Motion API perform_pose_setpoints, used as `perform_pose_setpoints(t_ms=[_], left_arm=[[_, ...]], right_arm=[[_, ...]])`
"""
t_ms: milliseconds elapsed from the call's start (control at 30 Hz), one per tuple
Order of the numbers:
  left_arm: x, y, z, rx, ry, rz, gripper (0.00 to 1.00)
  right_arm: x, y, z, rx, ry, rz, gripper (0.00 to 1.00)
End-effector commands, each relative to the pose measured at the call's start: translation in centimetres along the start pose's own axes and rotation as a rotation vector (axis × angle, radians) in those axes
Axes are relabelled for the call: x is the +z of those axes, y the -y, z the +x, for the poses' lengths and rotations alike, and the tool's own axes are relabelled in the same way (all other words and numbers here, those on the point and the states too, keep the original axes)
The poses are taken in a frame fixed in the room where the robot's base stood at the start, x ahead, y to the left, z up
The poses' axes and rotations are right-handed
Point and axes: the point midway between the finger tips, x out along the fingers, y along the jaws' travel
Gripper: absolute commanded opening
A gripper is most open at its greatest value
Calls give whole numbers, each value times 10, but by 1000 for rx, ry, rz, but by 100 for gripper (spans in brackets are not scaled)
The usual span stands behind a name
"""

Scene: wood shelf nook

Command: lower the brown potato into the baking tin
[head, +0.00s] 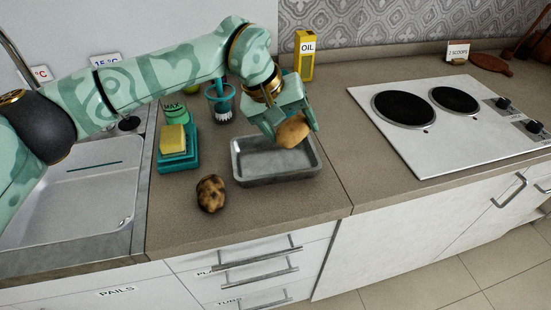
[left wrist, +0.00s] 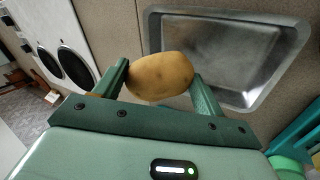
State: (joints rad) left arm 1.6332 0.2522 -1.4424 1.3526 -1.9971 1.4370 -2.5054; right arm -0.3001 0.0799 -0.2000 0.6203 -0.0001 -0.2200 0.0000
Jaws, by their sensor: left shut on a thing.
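My left gripper (head: 291,124) is shut on a smooth light-brown potato (head: 293,131) and holds it above the right part of the baking tin. In the left wrist view the same potato (left wrist: 160,77) sits between the two fingers of the left gripper (left wrist: 160,82). The baking tin (head: 277,180) is a grey metal rectangle on the counter; it also shows in the left wrist view (left wrist: 236,50), and its inside looks empty where visible. The arm hides part of its back rim. A second, darker, blotchy brown potato (head: 211,194) lies on the counter at the tin's front left. My right gripper is not in view.
A yellow sponge (head: 173,138) on a teal holder (head: 178,163), a green container (head: 176,113) and a brush (head: 220,100) stand left of the tin. The oil carton (head: 305,56) is behind it. A hob (head: 447,122) is at right, a sink (head: 90,190) at left.

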Motion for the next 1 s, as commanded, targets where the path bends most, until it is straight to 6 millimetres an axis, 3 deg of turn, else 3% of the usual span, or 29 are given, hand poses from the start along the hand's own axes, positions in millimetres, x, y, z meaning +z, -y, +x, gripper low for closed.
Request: perform_pose_setpoints(t_ms=[1000], left_arm=[[2, 7, 14, 0, 0, 0, 46]], right_arm=[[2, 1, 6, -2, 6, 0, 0]])
